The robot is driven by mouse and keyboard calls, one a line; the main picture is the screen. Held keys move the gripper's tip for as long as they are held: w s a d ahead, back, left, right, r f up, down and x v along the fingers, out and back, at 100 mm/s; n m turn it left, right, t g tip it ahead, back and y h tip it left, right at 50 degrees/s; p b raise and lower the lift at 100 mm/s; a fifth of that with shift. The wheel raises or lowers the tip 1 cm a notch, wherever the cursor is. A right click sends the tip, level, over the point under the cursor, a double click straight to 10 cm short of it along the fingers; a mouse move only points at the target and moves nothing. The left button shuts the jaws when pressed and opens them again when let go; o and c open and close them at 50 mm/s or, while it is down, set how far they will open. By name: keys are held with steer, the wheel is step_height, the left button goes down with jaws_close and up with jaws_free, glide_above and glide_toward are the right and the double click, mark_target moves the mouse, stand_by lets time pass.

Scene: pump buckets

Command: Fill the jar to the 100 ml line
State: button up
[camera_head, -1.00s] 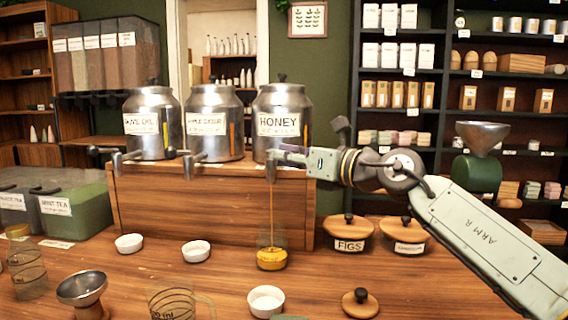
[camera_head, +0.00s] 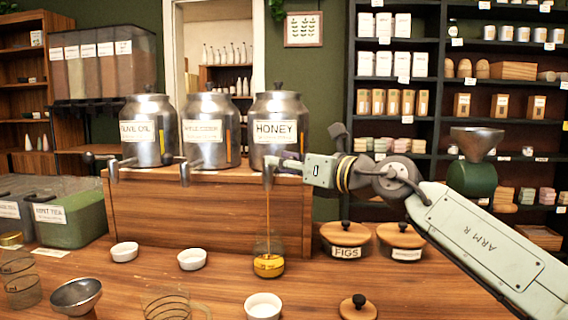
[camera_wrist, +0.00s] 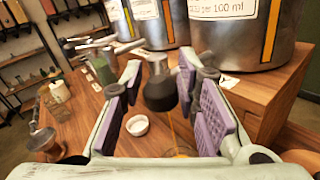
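A clear glass jar (camera_head: 268,247) stands on the counter under the honey dispenser's tap (camera_head: 268,175), with golden honey (camera_head: 269,267) in its bottom. A thin honey stream runs from the tap into it. The jar's 100 ml line cannot be read. The steel honey dispenser (camera_head: 279,108) stands on a wooden stand. My gripper (camera_head: 282,163) is at this tap. In the wrist view, its purple-padded fingers are apart, with the dark tap spout (camera_wrist: 160,88) between them; the honey stream (camera_wrist: 172,130) shows below. Contact with the tap's handle cannot be made out.
Olive oil (camera_head: 147,128) and another dispenser (camera_head: 211,130) stand to the left. White bowls (camera_head: 124,251) (camera_head: 192,259) (camera_head: 263,306), a steel funnel (camera_head: 77,294) and glass jars (camera_head: 20,283) (camera_head: 172,304) are on the counter. Lidded pots (camera_head: 346,240) (camera_head: 401,241) and a loose lid (camera_head: 358,307) are right.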

steer(key=shift+s, duration=0.1)
steer(key=v, duration=1.2)
steer(key=shift+a, duration=0.1)
steer(key=shift+c, duration=0.4)
